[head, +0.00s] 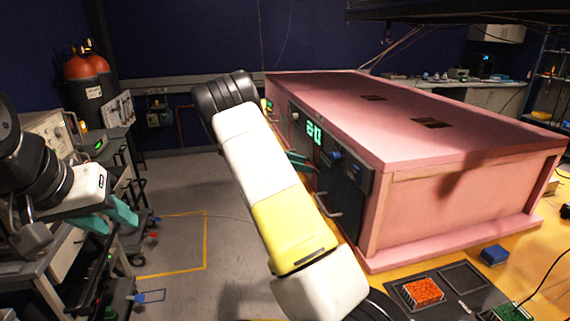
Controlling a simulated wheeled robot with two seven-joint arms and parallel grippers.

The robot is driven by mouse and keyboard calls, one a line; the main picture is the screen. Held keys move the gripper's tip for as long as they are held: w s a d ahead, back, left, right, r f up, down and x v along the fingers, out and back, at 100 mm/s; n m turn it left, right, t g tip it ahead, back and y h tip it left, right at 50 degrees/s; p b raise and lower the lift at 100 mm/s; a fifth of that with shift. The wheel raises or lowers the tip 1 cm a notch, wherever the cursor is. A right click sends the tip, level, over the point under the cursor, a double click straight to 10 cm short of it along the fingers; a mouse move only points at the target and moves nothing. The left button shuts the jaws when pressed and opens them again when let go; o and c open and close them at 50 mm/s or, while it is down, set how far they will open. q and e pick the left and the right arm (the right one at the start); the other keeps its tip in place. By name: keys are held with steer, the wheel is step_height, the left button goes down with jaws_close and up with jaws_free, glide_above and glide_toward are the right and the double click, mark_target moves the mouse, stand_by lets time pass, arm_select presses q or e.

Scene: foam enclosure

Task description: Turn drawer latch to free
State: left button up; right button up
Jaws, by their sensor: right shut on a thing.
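The pink foam enclosure (460,200) stands on the right, with a dark front panel (342,192) facing left. My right arm reaches across the middle of the head view to this panel. The teal fingers of my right gripper (300,160) are at the panel, left of the blue knobs, shut on what seems to be the drawer latch. The latch itself is hidden by the fingers and arm, so its angle cannot be told. A metal drawer handle (327,206) shows lower on the panel. My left gripper (108,217) is at the left, away from the enclosure, its teal fingers apart and empty.
Blue knobs (336,154) and a green display (314,132) are on the panel. A dark tray (456,281) with an orange block (423,291) lies on the yellow table in front. A cluttered cart (60,255) stands near my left gripper. Open floor lies between.

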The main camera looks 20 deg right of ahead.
steer(key=shift+s+f+m+t+h, duration=0.45)
steer(key=shift+m+t, duration=0.65)
steer(key=shift+m, duration=1.1)
steer(key=shift+s+f+m+t+h, duration=0.1)
steer(key=shift+m+t+h, duration=0.8)
steer(key=shift+m, duration=1.3)
steer(key=shift+s+f+m+t+h, duration=0.3)
steer(key=shift+m+t, duration=1)
steer(key=shift+m, duration=0.9)
steer(key=o, duration=1.4)
steer(key=shift+a, duration=0.2)
